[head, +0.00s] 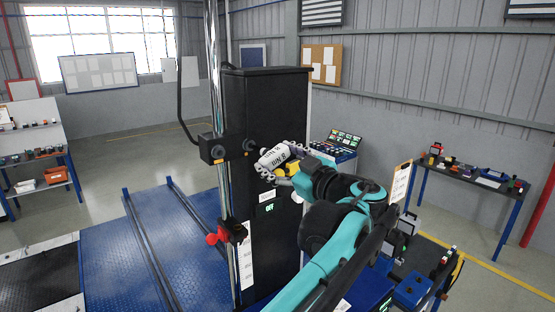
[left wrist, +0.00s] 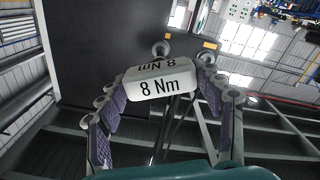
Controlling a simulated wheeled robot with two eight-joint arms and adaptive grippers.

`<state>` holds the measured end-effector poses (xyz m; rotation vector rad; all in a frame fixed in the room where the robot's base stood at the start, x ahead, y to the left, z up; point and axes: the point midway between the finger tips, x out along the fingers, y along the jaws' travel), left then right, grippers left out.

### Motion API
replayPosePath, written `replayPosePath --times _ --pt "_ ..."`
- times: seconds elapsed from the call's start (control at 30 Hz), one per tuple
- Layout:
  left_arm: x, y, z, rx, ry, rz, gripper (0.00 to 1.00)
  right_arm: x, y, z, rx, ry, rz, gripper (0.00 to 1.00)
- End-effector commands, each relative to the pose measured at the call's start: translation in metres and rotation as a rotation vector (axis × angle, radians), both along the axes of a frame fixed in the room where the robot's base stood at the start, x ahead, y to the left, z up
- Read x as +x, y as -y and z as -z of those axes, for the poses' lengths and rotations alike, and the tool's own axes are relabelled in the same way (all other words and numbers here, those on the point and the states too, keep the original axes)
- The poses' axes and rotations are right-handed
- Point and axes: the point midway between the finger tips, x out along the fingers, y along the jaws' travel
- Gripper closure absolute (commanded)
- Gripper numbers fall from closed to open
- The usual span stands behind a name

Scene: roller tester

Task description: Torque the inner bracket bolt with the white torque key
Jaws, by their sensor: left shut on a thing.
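My left gripper (head: 272,170) is shut on the white torque key (head: 274,157), marked 8 Nm. In the left wrist view, the key (left wrist: 162,89) sits across between the two fingers. The black bracket (head: 232,146) joins the chrome post to the black cabinet. Two round bolt-like heads show on it: one on the left (head: 217,151) and one on the right (head: 249,145), nearer the key. The left wrist view shows two round heads (left wrist: 161,48) beyond the key. The key appears close to the right one; contact cannot be told. My right gripper is not in view.
The tall black cabinet (head: 262,110) stands behind the key. The chrome post (head: 216,70) and a red knob (head: 217,236) are to its left. A tool cart (head: 338,146) and a side table (head: 470,172) stand right. The blue platform (head: 110,240) has open floor behind it.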

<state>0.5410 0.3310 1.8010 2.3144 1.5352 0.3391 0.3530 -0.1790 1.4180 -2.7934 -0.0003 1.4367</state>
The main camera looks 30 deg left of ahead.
Motion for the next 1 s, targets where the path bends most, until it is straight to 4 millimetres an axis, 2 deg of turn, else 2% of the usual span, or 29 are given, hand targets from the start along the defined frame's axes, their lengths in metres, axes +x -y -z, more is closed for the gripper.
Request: replayPosePath --times 0.47,1.0 --pt "0.000 -0.001 0.000 0.001 0.000 0.000 0.94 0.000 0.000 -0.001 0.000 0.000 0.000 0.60" --pt "0.006 -0.014 0.000 0.001 0.000 0.000 0.94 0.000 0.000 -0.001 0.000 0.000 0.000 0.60"
